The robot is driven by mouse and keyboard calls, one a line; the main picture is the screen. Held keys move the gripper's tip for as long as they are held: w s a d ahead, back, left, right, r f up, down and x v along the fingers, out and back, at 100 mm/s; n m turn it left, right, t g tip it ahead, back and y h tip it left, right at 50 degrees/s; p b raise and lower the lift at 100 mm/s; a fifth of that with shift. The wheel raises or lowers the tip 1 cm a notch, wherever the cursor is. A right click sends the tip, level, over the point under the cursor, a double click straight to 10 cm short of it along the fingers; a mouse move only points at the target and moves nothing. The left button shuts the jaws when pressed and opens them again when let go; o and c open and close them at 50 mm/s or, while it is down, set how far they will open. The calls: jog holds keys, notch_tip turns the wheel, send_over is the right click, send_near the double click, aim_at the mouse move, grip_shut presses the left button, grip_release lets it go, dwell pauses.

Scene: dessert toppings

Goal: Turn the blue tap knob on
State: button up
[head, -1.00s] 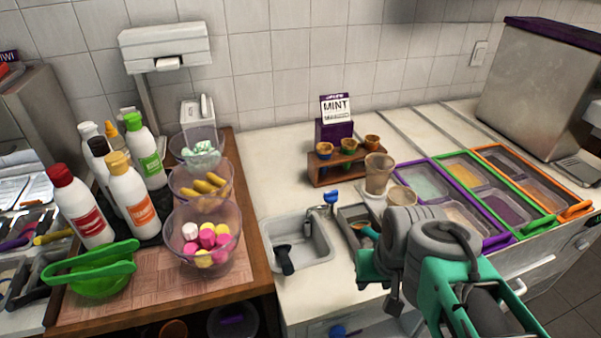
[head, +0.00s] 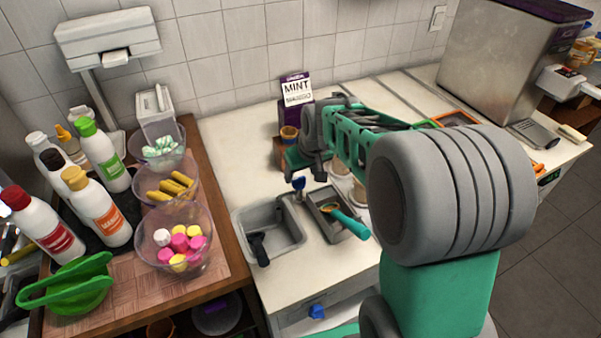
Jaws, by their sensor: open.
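A second blue knob (head: 317,311) is on the counter's front face, below the sink. My gripper (head: 304,164) is open and empty, above and just behind the tap, in front of the mint sign. My arm reaches in from the lower right and hides part of the counter. A gap shows between the gripper and the tap knob, but its depth is hard to tell.
A black-handled tool (head: 257,248) lies in the sink. A tray (head: 318,194) with a teal-handled scoop (head: 352,223) is to its right. Bowls and bottles fill the wooden board at left.

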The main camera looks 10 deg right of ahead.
aim_at(299, 182)
jog(key=shift+x, duration=1.45)
jog(key=shift+c, duration=0.4)
grip_shut()
